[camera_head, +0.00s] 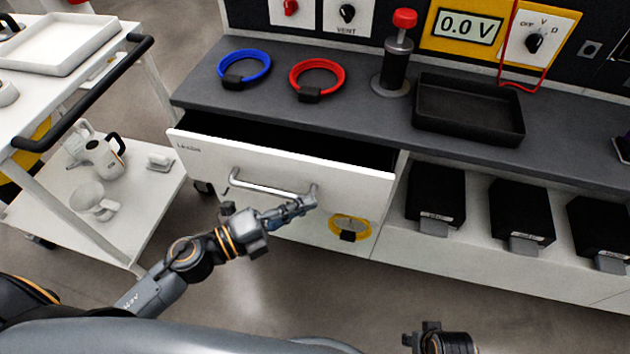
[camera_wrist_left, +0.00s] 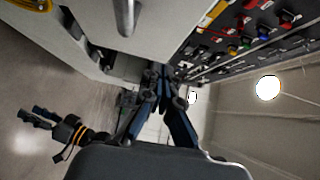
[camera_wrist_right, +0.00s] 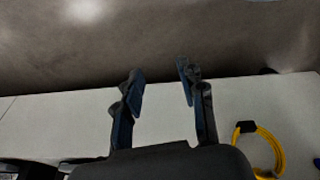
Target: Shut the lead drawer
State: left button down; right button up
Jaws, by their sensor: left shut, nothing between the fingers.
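The lead drawer (camera_head: 280,165) is a white-fronted drawer under the grey bench top, pulled partly open with its dark inside showing. Its silver bar handle (camera_head: 268,186) runs across the front and also shows in the left wrist view (camera_wrist_left: 127,15). My left gripper (camera_head: 306,200) is shut and empty, its tips close to the right end of the handle; I cannot tell if they touch. In the left wrist view its fingers (camera_wrist_left: 160,80) meet at the tips. My right gripper (camera_wrist_right: 160,85) is open and empty, fingers apart, low in the head view and away from the drawer.
A blue lead ring (camera_head: 245,68), a red lead ring (camera_head: 318,76), a red-topped post (camera_head: 396,55) and a black tray (camera_head: 468,108) stand on the bench. A white cart (camera_head: 130,205) stands left. Black bins (camera_head: 523,214) fill the right shelf.

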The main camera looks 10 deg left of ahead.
aim_at(331, 176)
pick_arm(q)
jog(key=shift+w+d, duration=0.25)
jog(key=shift+w, duration=0.6)
jog(key=shift+w+d, duration=0.2)
jog(key=shift+w, duration=0.65)
jog(key=shift+w+d, duration=0.25)
jog(key=shift+w, duration=0.6)
pick_arm(e)
jog(key=shift+s+f, duration=0.15)
jog(key=shift+f, duration=0.35)
pick_arm(q)
jog(key=shift+w, duration=0.3)
jog(key=w+p, duration=0.1)
jog(key=w, duration=0.5)
jog(key=shift+w+d, duration=0.1)
jog(key=shift+w, duration=0.3)
jog(key=shift+w+r, duration=0.1)
jog(key=shift+w, duration=0.05)
pick_arm(e)
jog(key=f, duration=0.1)
jog(key=s+f, duration=0.1)
jog(key=f, duration=0.1)
jog(key=shift+s+f, duration=0.2)
jog(key=shift+s, duration=0.05)
pick_arm(q)
jog(key=shift+r, duration=0.1)
pick_arm(e)
jog(key=shift+d, duration=0.1)
jog(key=shift+s, duration=0.15)
